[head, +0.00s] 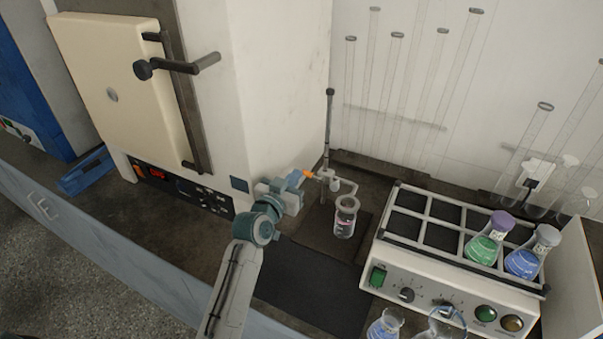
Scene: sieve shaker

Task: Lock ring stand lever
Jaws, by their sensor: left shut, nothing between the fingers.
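The ring stand (329,125) stands upright on the bench with a dark rod and a flat dark base. A pale clamp (341,186) is on its rod. A glass beaker (346,217) with a little liquid sits at the clamp's ring, above the base. My left gripper (310,174) is shut and empty, with its orange-tipped fingers just left of the rod at clamp height. The lever is too small to make out clearly; whether the fingertips touch it I cannot tell. My right gripper is not in view.
A white shaker (455,291) with green and blue flasks stands at the right. A large oven with an open-handled cream door (110,88) is at the left. Tall glass tubes (440,75) line the back wall. A dark mat (315,285) lies clear in front.

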